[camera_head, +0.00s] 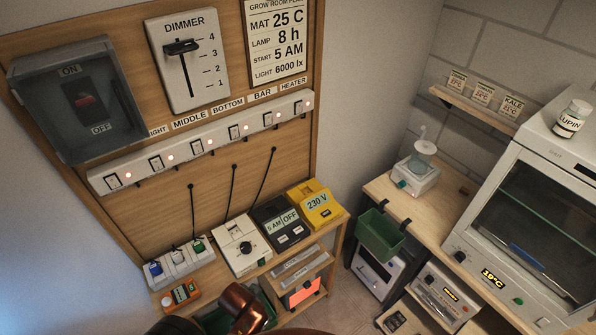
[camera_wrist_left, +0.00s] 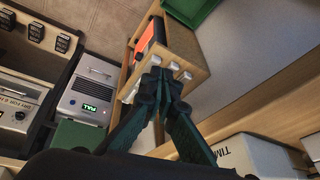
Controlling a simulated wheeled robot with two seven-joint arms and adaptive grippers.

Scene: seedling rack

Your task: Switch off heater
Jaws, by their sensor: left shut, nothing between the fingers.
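The white switch strip (camera_head: 216,141) runs along the wooden board in the head view, with several rocker switches and small red lights. The HEATER label (camera_head: 293,84) is above its right end, where the last switch (camera_head: 299,107) sits with a lit light beside it. A box with a glowing orange face (camera_head: 301,292) stands low under the bench; its orange side also shows in the wrist view (camera_wrist_left: 149,36). My left gripper (camera_wrist_left: 158,72) is shut and empty, its tips in front of the wooden box edge. In the head view its fingers cannot be made out. My right gripper is not in view.
The dimmer (camera_head: 187,62) and a grey covered ON/OFF switch (camera_head: 78,98) are above the strip. Black cords hang below it. The bench holds a timer (camera_head: 279,222), a yellow 230 V meter (camera_head: 315,204) and a white dial box (camera_head: 240,244). A green bin (camera_head: 380,235) hangs at right.

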